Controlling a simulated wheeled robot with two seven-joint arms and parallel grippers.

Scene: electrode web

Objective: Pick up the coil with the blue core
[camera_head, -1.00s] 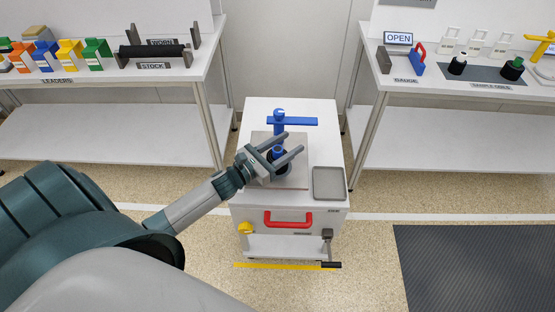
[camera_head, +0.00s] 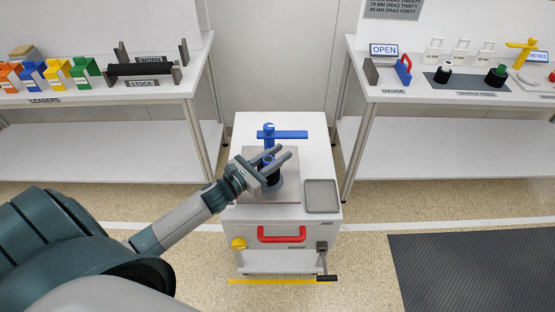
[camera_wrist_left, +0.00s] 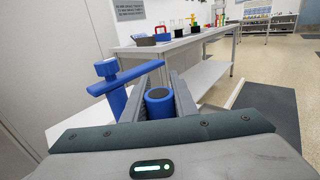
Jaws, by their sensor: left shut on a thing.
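The coil with the blue core (camera_head: 267,161) stands upright on the grey plate of the white cart; its dark winding shows below the fingers. My left gripper (camera_head: 285,152) reaches in from the left and is shut on the coil, one finger on each side of the core. I cannot tell whether the coil is clear of the plate. My right gripper is not in view.
A blue post with a crossbar (camera_head: 285,134) stands just behind the coil. A grey tray (camera_head: 321,196) lies at the cart's right, with a red handle (camera_head: 281,234) in front. The left table (camera_head: 110,97) holds coloured blocks; the right table (camera_head: 430,97) holds a gauge and coils.

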